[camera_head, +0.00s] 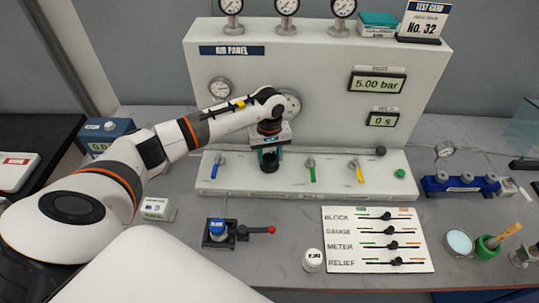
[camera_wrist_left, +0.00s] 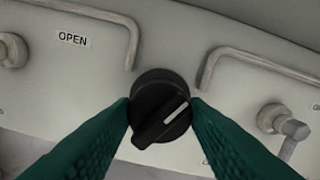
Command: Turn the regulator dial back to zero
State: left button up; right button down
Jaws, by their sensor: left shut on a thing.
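The regulator dial is a round black knob (camera_wrist_left: 158,92) with a ridge and a white pointer line, in the middle of the left wrist view. The line slants toward the upper right. My left gripper (camera_head: 269,155) reaches down to the panel's front ledge in the head view. Its two green fingers (camera_wrist_left: 160,116) are shut on the dial, one on each side. In the head view the black dial (camera_head: 270,166) shows just below the fingers. The panel display (camera_head: 378,83) reads 5.00 bar. My right gripper is not in view.
The white air panel (camera_head: 310,55) carries several round gauges and a 0 s display (camera_head: 382,119). Blue (camera_head: 217,162), green (camera_head: 311,170) and yellow (camera_head: 358,170) valve levers stand on the ledge beside the dial. A slider card (camera_head: 340,258) lies in front. An OPEN label (camera_wrist_left: 73,39) is left of the dial.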

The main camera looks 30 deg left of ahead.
pick_arm(q)
jog(key=n+b, duration=0.2)
jog(key=n, duration=0.1)
jog(key=shift+f+b, duration=0.15)
jog(key=shift+b, duration=0.25)
jog(key=n+b, duration=0.3)
jog(key=n, duration=0.1)
jog(key=shift+n, duration=0.3)
jog(key=n+b, duration=0.2)
jog(key=n, duration=0.2)
jog(key=shift+n+b, duration=0.3)
jog(key=shift+b, duration=0.05)
jog(key=n+b, duration=0.1)
jog(key=n, duration=0.2)
jog(key=shift+n+b, duration=0.3)
jog(key=n, duration=0.2)
jog(key=n+b, duration=0.1)
jog(key=n, duration=0.1)
jog(key=shift+r+n, duration=0.2)
jog(key=shift+n, duration=0.1)
jog(key=n+b, duration=0.1)
jog(key=n, duration=0.2)
jog(key=shift+n, duration=0.3)
jog(key=n, duration=0.4)
jog(key=shift+w+r+b, duration=0.1)
jog(key=shift+b, duration=0.2)
jog(key=shift+n, duration=2.5)
